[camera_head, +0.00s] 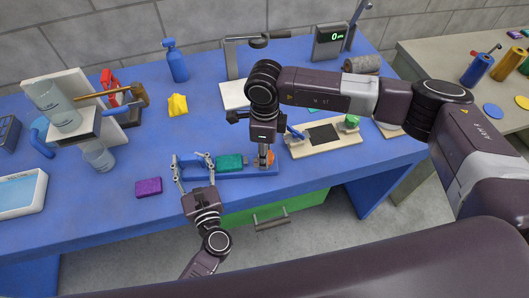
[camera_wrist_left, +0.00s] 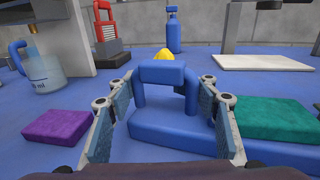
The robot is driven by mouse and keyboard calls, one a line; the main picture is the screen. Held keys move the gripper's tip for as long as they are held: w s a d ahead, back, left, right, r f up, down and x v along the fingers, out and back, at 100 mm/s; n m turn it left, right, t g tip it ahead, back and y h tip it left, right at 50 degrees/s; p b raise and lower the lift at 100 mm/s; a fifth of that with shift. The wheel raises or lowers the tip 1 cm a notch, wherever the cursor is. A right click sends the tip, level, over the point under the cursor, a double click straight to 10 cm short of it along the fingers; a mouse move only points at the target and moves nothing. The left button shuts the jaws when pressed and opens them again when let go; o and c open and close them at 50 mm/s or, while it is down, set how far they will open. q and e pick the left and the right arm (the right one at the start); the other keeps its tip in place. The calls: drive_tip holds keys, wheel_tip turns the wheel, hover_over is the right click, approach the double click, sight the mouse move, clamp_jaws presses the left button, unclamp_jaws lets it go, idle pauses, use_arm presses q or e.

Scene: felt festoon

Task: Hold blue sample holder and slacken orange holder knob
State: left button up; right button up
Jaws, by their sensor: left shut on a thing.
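The blue sample holder (camera_head: 213,173) lies along the front of the blue table, with a teal block (camera_head: 229,162) on it. In the left wrist view, the holder's blue arched handle (camera_wrist_left: 163,74) stands between the pads of my left gripper (camera_wrist_left: 155,100), which is shut on it. In the head view my left gripper (camera_head: 193,163) reaches the holder's left end from the front. The orange knob (camera_head: 269,158) is at the holder's right end. My right gripper (camera_head: 263,160) points down at it from above, with its fingers partly covering it; whether they grip it is unclear.
A purple block (camera_head: 148,187) lies left of my left gripper. A cream board with a dark pad (camera_head: 323,133) lies right of the holder. A yellow object (camera_head: 177,105) and a blue bottle (camera_head: 175,62) stand behind. A jug (camera_head: 98,156) and water tray (camera_head: 22,190) are at left.

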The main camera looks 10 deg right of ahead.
drive_tip(key=shift+w+d, duration=0.15)
drive_tip(key=shift+d, duration=0.25)
drive_tip(key=o, duration=1.1)
drive_tip(key=shift+o, duration=0.4)
drive_tip(key=shift+a, duration=0.2)
drive_tip(key=shift+a, duration=0.1)
wheel_tip(320, 180, up, 12)
